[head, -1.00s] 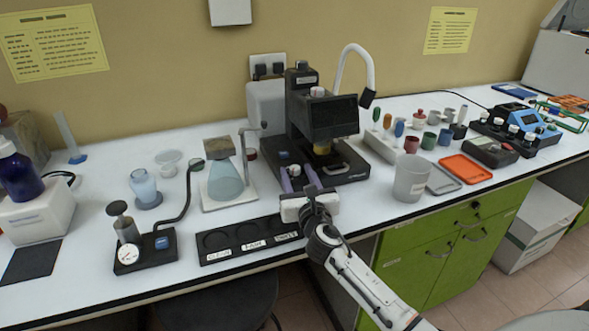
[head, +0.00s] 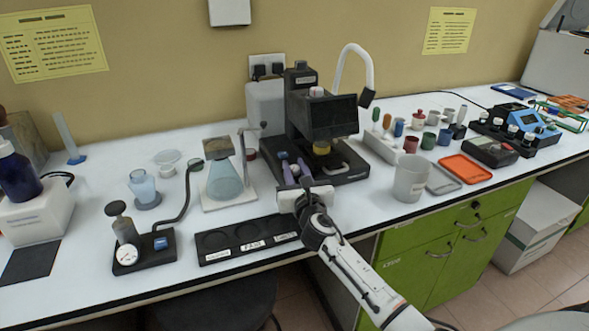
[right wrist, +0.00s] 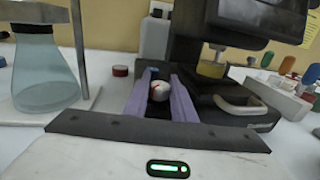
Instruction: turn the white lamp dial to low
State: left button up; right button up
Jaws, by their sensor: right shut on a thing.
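The white lamp dial (right wrist: 160,91) sits low at the front left of the black microscope-like instrument (head: 321,120). It shows a reddish mark on its left side in the right wrist view. My right gripper (head: 292,160) reaches in from the front. Its two purple fingers lie on either side of the dial and are shut on it; the gripper also shows in the right wrist view (right wrist: 161,80). In the head view the fingers largely hide the dial, and I cannot read its setting. My left gripper is not in view.
A flask on a stand (head: 225,180) is close left of the gripper. A black labelled tray (head: 222,251) lies in front of it. A translucent beaker (head: 410,178) stands to the right near the bench edge. A white curved lamp arm (head: 355,55) rises behind the instrument.

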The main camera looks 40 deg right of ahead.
jog(key=shift+a+f+m+g+h+b, duration=0.15)
jog(key=shift+m+g+h+b, duration=0.65)
jog(key=shift+h, duration=0.5)
jog(key=m+g+h+b, duration=0.3)
jog(key=m+g+h, duration=0.1)
jog(key=shift+h, duration=0.4)
jog(key=shift+m+g+h+b, duration=0.6)
jog(key=shift+m+g+b, duration=0.15)
jog(key=shift+m+g, duration=0.2)
jog(key=shift+m+g+h+b, duration=0.5)
jog(key=shift+m+g+b, duration=0.25)
jog(key=shift+g+b, duration=0.35)
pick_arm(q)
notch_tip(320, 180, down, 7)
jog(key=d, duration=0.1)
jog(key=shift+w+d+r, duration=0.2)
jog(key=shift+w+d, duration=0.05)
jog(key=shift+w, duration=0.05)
pick_arm(e)
jog(key=shift+m+g, duration=0.3)
jog(key=shift+g, duration=0.25)
pick_arm(q)
jog(key=shift+b, duration=0.4)
pick_arm(e)
jog(key=shift+h, duration=0.3)
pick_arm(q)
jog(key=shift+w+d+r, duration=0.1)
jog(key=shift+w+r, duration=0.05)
pick_arm(e)
jog(key=shift+g, duration=0.3)
